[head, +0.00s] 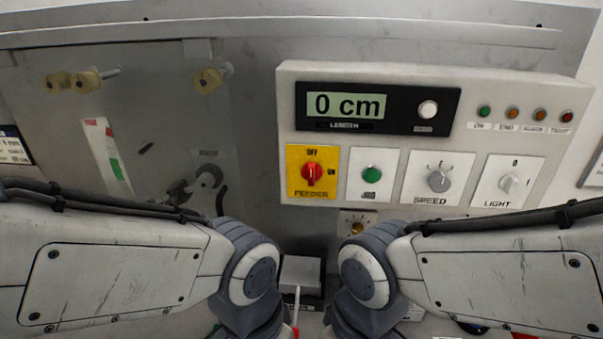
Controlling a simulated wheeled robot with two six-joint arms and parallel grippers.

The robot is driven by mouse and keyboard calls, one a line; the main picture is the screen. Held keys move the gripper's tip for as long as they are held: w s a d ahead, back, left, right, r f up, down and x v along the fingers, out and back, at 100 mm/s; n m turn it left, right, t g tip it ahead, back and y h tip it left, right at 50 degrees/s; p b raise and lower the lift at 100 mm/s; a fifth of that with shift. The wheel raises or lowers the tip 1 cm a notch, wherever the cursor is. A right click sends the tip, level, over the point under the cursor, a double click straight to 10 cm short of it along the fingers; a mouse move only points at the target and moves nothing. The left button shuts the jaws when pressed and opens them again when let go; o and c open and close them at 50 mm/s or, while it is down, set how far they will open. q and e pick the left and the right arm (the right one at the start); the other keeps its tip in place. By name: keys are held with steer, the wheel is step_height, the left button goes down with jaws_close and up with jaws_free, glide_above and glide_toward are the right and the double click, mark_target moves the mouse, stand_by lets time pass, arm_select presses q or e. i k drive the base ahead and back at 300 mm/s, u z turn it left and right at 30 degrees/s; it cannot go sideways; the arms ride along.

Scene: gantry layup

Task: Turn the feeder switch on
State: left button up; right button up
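The feeder switch (312,173) is a red rotary knob on a yellow plate labelled FEEDER, at the lower left of the control panel. OFF is printed above the knob and ON to its right. The knob looks upright, in line with OFF. Both my arms come in from the sides and bend down at the bottom middle of the head view, below the panel. My grippers are outside the picture, and nothing of mine touches the switch.
The light panel (528,75) also holds a display (347,105) reading 0 cm, a green button (372,174), a SPEED knob (439,181), a LIGHT switch (510,183) and several indicator lamps. A grey box (301,271) stands low between my arms. A black curved handle (208,178) is at left.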

mark_target(312, 171)
steer(key=z, duration=0.75)
steer(key=k, duration=0.5)
steer(key=u, duration=0.6)
